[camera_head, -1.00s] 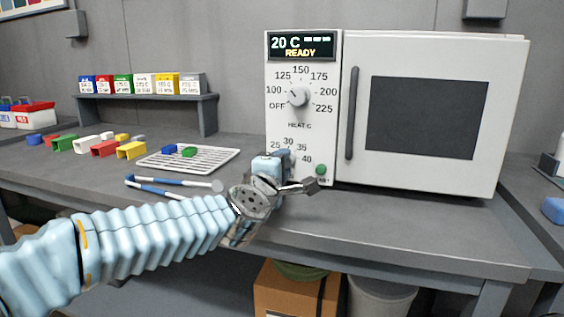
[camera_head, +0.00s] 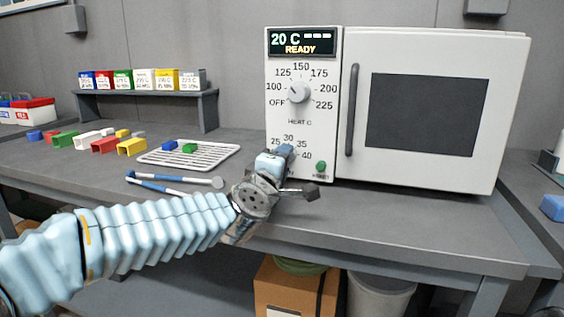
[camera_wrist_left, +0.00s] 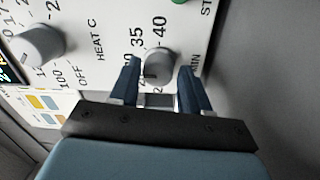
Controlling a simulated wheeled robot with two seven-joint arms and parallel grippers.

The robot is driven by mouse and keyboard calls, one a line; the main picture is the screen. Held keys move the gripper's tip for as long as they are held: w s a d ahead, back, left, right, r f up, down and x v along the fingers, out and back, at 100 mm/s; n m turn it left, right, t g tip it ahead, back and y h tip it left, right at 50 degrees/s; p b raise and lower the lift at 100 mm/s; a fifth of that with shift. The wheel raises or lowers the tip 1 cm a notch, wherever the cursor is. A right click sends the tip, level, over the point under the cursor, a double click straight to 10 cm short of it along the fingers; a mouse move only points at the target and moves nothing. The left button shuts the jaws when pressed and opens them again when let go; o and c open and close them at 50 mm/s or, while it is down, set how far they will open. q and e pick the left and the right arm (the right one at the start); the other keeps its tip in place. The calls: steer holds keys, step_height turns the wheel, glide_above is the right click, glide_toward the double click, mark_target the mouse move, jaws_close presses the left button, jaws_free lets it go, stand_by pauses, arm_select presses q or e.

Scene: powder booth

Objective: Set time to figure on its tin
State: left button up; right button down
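The white oven (camera_head: 430,110) has a time knob (camera_wrist_left: 160,62) low on its panel, with 30, 35 and 40 legible beside it. My left gripper (camera_head: 287,152) is at this knob and hides it in the head view. In the left wrist view, the open fingers (camera_wrist_left: 159,78) stand on either side of the grey knob, with gaps visible; how deep they reach over it I cannot tell. The knob's pointer is not clear. Labelled tins, among them a yellow tin (camera_head: 166,82), stand on the shelf; their figures are too small to read surely. My right gripper is not in view.
The heat knob (camera_head: 299,92) sits above, pointing up-left; the display (camera_head: 301,42) reads 20 C, READY. A green button (camera_head: 321,167) is just right of my gripper. A wire rack (camera_head: 216,155) with two small blocks and blue-handled tongs (camera_head: 165,180) lie left on the bench.

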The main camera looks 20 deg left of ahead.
arm_select(q)
steer(key=shift+o, duration=1)
steer(key=shift+r, duration=0.1)
steer(key=s, duration=1.3)
steer(key=shift+s+a+f, duration=0.25)
steer(key=shift+s, duration=0.15)
